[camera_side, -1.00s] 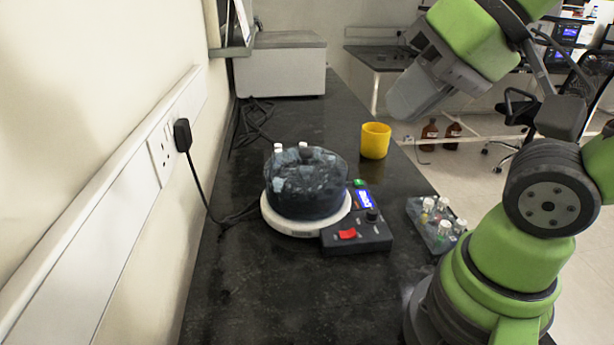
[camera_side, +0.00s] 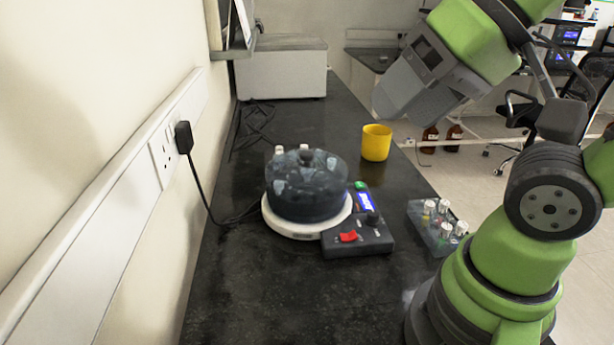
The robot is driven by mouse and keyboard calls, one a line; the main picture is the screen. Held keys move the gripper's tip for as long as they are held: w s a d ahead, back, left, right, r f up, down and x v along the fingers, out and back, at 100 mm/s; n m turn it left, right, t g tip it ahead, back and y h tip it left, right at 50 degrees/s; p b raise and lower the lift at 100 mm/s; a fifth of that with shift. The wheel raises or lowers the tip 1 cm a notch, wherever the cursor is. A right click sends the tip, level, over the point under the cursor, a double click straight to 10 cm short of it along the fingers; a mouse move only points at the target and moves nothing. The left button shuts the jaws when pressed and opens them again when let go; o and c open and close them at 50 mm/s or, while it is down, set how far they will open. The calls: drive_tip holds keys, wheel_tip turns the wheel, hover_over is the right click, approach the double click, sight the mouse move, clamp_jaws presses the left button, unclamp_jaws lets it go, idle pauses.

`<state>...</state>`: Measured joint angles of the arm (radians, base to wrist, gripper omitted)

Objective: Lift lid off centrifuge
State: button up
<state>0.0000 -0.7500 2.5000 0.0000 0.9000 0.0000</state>
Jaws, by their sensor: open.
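The centrifuge (camera_side: 292,226) stands on the dark bench, with a round white base and a control box (camera_side: 358,238) at its right front carrying a red switch and a lit blue display. A dark, see-through round lid (camera_side: 308,190) sits on the base, with a small dark knob (camera_side: 305,154) on top. Pale tube caps show at or through the lid. My gripper (camera_side: 388,108) is up and to the right of the centrifuge, well apart from the lid. It is open and holds nothing that I can see. Its fingertips are hard to make out.
A yellow cup (camera_side: 376,143) stands behind and right of the centrifuge. A clear rack (camera_side: 438,228) with several capped tubes sits near the bench's right edge. A black cable runs to a wall plug (camera_side: 184,137). A white box (camera_side: 282,68) stands at the back. The front bench is clear.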

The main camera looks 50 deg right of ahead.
drive_tip(key=shift+w, duration=0.1)
drive_tip(key=n+g+h, duration=0.2)
drive_tip(key=n+g, duration=0.3)
drive_tip(key=g, duration=0.2)
hover_over(307, 153)
wheel_tip(307, 153, down, 8)
wheel_tip(307, 153, down, 10)
clamp_jaws()
